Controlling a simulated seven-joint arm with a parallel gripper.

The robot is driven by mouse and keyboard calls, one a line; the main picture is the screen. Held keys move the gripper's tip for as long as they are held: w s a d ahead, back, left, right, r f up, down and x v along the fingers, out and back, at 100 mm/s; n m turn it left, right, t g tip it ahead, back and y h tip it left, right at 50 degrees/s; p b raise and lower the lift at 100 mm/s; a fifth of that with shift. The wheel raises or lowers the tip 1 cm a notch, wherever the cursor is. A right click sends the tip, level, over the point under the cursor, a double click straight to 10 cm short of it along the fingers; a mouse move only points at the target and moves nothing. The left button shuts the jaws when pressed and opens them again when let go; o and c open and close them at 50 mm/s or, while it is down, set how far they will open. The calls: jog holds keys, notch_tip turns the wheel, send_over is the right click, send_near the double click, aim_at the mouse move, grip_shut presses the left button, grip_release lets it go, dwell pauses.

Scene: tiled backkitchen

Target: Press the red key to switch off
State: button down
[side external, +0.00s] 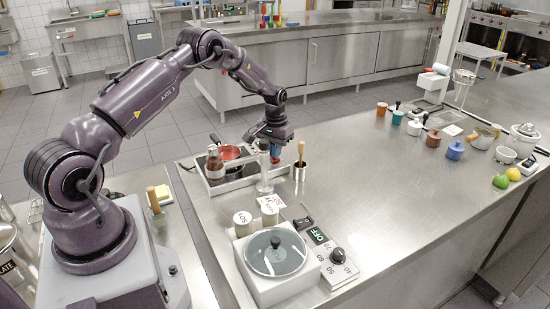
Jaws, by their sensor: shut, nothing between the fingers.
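My gripper (275,157) points down at the end of my arm, above the rear left part of the steel counter, near a tray with a red pan. Its fingers are together and hold nothing. A white appliance (262,291) with a round grey lid stands at the counter's front left, well apart from my gripper. Beside it is a control strip with a black switch part (303,223), a panel marked OFF (318,235) and a black dial (337,255) with numbers. I cannot make out a red key on it; it is hidden or too small to tell.
The red pan (230,153), a brown bottle (214,163) and a pale upright post (264,172) stand close to my gripper. The counter's middle (390,195) is clear.

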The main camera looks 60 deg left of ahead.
jog(key=shift+f, duration=0.35)
jog(key=shift+r, duration=3.5)
jog(key=shift+r, duration=0.1)
jog(key=s+d+r+m+t, duration=0.1)
jog(key=s+d+r, duration=0.2)
jog(key=d+r, duration=0.55)
jog(key=s+d+r+m+t, duration=0.1)
jog(key=s+d+r+m, duration=0.15)
jog(key=d+r, duration=0.65)
jog(key=s+d+r+t, duration=0.1)
jog(key=s+d+r, duration=0.1)
jog(key=s, duration=0.5)
jog(key=s+d+r+m+t, duration=0.1)
jog(key=s+d+r, duration=0.1)
jog(key=s+d, duration=0.2)
jog(key=s+d+r+m+t, duration=0.1)
jog(key=s+d+r, duration=0.2)
jog(key=s, duration=0.6)
jog(key=shift+s+t, duration=0.3)
jog(key=shift+s, duration=0.05)
